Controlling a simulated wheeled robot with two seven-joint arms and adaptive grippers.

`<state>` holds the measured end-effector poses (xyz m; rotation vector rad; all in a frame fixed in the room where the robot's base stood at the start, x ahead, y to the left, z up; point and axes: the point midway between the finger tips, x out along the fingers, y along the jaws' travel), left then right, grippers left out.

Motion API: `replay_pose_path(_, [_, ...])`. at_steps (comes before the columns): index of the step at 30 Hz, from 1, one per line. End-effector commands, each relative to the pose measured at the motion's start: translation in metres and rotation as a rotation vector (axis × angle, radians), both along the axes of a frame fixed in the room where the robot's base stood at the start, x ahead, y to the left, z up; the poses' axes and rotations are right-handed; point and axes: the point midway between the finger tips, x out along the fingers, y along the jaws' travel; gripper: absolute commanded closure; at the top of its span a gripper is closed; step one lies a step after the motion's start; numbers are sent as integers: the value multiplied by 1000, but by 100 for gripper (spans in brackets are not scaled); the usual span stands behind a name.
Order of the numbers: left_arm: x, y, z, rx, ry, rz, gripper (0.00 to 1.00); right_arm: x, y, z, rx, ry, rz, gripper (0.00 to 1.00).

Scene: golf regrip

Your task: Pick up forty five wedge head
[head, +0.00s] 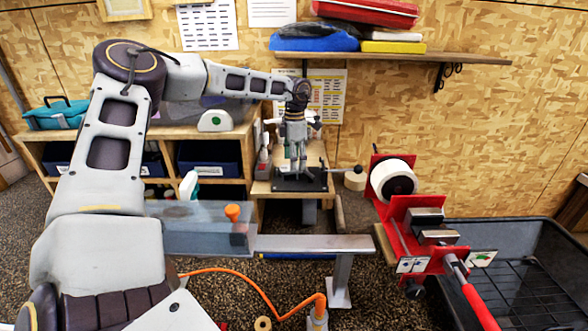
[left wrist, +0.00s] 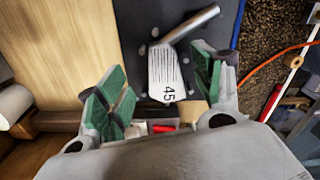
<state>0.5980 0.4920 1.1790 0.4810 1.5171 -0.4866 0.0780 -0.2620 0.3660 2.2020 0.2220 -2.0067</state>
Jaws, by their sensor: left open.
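The forty five wedge head (left wrist: 166,72) is silver with a grooved face and the number 45. In the left wrist view it lies on a dark mat (left wrist: 207,22) with its short hosel pointing up and right. My left gripper (left wrist: 160,88) is open, its two green-padded fingers on either side of the wedge head, apart from it as far as I can tell. In the head view the left gripper (head: 294,165) points down over the dark mat on the small wooden bench (head: 262,187); the wedge head is too small to make out there. My right gripper is not in view.
A red clamp stand with a white tape roll (head: 391,180) stands at the right, beside a black wire-bottomed bin (head: 520,240). A grey metal beam (head: 315,244) and an orange hose (head: 250,291) are in front. Wooden shelving with blue bins (head: 207,160) is left of the bench.

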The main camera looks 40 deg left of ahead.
Motion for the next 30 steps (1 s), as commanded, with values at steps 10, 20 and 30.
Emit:
replay_pose_path(10, [0,0,-17,1,-1,0,33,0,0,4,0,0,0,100])
replay_pose_path(20, [0,0,-17,1,-1,0,33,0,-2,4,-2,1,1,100])
replay_pose_path(30, [0,0,-17,1,-1,0,72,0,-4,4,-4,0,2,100])
